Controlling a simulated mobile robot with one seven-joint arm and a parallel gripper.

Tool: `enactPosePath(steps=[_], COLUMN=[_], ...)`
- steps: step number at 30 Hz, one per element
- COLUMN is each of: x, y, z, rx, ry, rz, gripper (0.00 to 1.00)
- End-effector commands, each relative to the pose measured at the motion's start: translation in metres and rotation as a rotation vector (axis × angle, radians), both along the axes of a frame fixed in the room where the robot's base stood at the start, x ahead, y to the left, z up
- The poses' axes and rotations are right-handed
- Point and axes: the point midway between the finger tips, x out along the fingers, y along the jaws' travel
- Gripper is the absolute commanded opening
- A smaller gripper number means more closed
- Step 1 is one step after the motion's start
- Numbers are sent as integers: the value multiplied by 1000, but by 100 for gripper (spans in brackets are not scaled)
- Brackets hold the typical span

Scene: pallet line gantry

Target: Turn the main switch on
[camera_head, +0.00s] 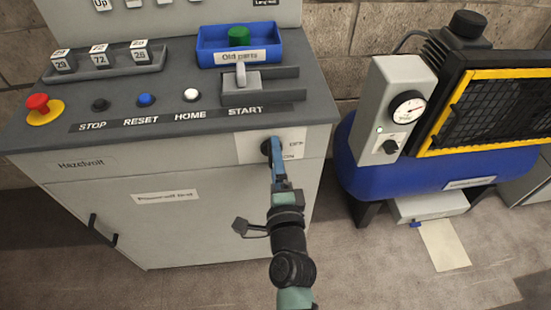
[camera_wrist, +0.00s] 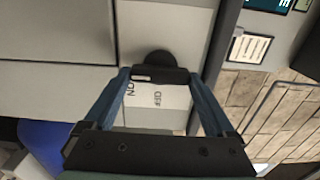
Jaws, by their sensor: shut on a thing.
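The main switch (camera_head: 266,148) is a dark rotary knob on a white plate on the front of the grey console, just under its top edge. OFF and ON labels are printed to its right in the head view. In the wrist view the black switch handle (camera_wrist: 160,75) lies crosswise between my fingertips, with a pale mark near its left end and the ON label close to that end. My gripper (camera_head: 277,150) has its blue fingers shut on the handle; it fills the wrist view too (camera_wrist: 160,78). I cannot tell surely which label the handle points at.
The console top holds a red emergency button (camera_head: 41,106), STOP, RESET and HOME buttons, a START lever (camera_head: 241,76) and a blue tray (camera_head: 213,52) with a green part. A blue-tanked machine (camera_head: 397,179) with a gauge stands to the right. Floor in front is open.

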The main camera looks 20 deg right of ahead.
Motion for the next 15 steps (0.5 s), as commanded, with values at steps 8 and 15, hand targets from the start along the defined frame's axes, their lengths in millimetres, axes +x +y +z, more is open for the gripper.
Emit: enactPosePath(steps=[8, 15], x=[0, 0], y=[0, 0], z=[-1, -1], rx=[12, 9], ry=[-1, -1], rz=[0, 0], gripper=[34, 100])
